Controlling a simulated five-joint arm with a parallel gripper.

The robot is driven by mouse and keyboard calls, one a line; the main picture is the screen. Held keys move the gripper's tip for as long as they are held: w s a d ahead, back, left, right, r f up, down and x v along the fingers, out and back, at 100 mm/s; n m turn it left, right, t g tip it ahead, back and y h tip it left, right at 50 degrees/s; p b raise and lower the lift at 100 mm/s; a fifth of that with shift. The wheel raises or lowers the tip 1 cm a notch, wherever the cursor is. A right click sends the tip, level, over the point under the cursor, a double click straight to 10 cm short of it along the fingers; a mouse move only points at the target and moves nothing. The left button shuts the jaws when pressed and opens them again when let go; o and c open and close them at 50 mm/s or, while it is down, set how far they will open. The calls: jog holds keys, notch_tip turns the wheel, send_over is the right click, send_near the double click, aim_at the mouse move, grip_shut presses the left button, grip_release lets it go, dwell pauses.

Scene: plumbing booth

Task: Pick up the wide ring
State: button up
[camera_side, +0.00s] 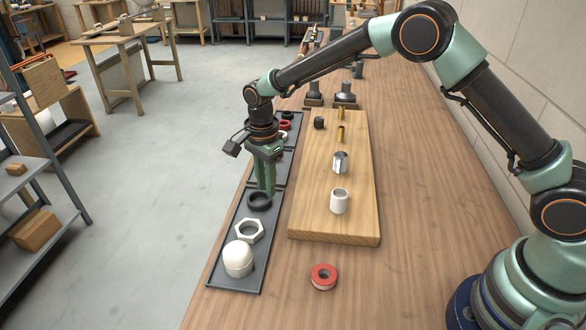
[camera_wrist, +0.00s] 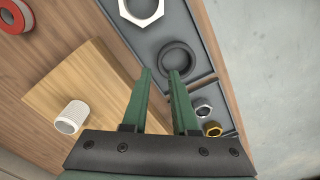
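A wide black ring (camera_side: 259,203) lies flat in the dark tray (camera_side: 239,212), between a white hex nut (camera_side: 250,231) and the tray's divider. In the wrist view the ring (camera_wrist: 180,57) shows just beyond my fingertips, slightly right of the gap between them. My gripper (camera_side: 266,191) points down close over the ring, its fingers covering part of the ring's far edge in the side view. In the wrist view my gripper (camera_wrist: 161,72) is open, with a narrow empty gap between the green fingers. I cannot tell whether a fingertip touches the ring.
A white dome cap (camera_side: 238,259) stands at the tray's near end. A wooden board (camera_side: 312,215) beside the tray holds a white threaded fitting (camera_side: 339,201) and other upright fittings. A red tape roll (camera_side: 323,277) lies on the bench. Smaller rings (camera_side: 285,125) lie farther along the tray.

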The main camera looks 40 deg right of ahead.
aim_at(257, 193)
jog(key=shift+f, duration=2.35)
grip_shut()
